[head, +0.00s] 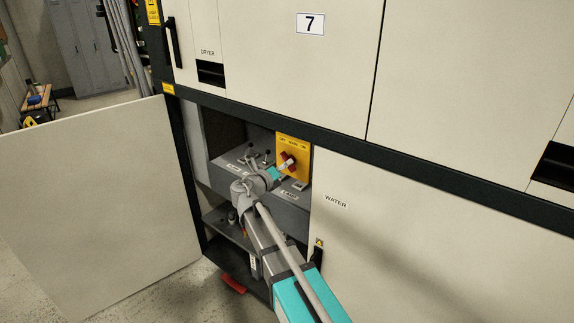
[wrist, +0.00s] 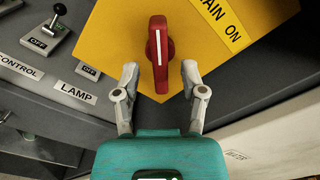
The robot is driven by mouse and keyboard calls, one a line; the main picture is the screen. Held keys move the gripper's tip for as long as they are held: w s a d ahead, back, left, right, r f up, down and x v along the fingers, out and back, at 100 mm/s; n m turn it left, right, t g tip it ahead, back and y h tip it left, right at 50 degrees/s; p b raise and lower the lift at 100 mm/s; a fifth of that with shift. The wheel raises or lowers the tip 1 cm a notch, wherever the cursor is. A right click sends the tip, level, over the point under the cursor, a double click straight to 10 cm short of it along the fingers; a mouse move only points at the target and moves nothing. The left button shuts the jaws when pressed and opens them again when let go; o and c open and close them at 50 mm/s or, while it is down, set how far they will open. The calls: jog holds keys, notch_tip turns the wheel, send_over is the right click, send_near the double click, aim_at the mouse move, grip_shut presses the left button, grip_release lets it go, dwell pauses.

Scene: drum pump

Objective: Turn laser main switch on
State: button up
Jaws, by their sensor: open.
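The laser main switch is a red rotary handle (wrist: 158,52) with a white line, on a yellow plate (wrist: 110,35). In the wrist view the handle stands nearly upright in the picture. Part of the "MAIN ON" label shows at its upper right. My gripper (wrist: 160,78) is open, with one finger on each side of the handle's lower end and visible gaps to both. I cannot tell how deep the fingers reach. In the head view the red handle (head: 286,161) shows on the yellow plate (head: 296,148), and my gripper (head: 283,169) is in front of it, partly hiding it.
The switch sits in an open cabinet recess. A grey panel (head: 235,160) with small toggle levers lies left of it; a lever (wrist: 53,20) and the LAMP label (wrist: 75,92) show close by. The open door (head: 90,200) stands left, the WATER panel (head: 440,230) right.

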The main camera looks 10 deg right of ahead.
jog(key=shift+x, duration=0.8)
grip_shut()
